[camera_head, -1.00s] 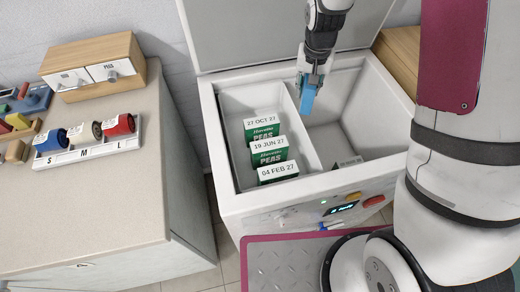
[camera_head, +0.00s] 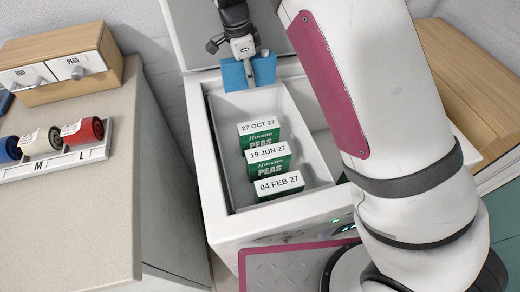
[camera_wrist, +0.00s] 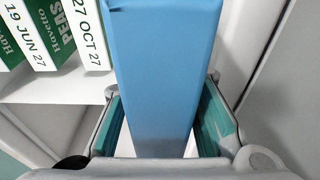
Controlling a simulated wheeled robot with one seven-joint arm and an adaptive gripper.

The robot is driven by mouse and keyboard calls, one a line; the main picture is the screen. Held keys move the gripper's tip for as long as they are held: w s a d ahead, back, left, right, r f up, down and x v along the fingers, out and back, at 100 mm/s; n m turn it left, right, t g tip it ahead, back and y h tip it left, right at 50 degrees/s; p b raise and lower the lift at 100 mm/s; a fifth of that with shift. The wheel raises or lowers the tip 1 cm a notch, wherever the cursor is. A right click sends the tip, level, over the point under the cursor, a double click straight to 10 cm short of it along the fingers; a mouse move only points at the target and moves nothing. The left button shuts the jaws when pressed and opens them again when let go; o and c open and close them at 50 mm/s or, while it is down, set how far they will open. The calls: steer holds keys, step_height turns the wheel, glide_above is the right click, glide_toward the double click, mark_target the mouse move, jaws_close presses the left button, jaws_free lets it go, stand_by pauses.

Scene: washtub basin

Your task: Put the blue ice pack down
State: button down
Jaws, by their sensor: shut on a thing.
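The blue ice pack (camera_head: 249,73) is held by my gripper (camera_head: 244,52) above the back end of the freezer's left compartment. It also fills the middle of the wrist view (camera_wrist: 160,75), between my gripper's two teal-padded fingers (camera_wrist: 165,130). My gripper is shut on it. The white chest freezer (camera_head: 208,170) stands open with its lid up behind. In its left compartment several green and white pea boxes (camera_head: 262,135) stand in a row, dated 27 OCT 27, 19 JUN 27 and 04 FEB 27. My arm hides most of the right compartment.
A grey counter (camera_head: 90,190) at left carries a wooden drawer box (camera_head: 60,65) and a white rack (camera_head: 75,160) of coloured rolls. A wooden surface (camera_head: 470,90) lies at right. The compartment floor behind the rear pea box looks clear.

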step_height(320, 180, down, 18)
steer(key=shift+r+b, duration=0.2)
steer(key=shift+b, duration=0.4)
steer(key=shift+f, duration=0.1)
steer(key=c, duration=1.7)
jaws_free()
steer(key=shift+f, duration=0.1)
steer(key=shift+o, duration=0.8)
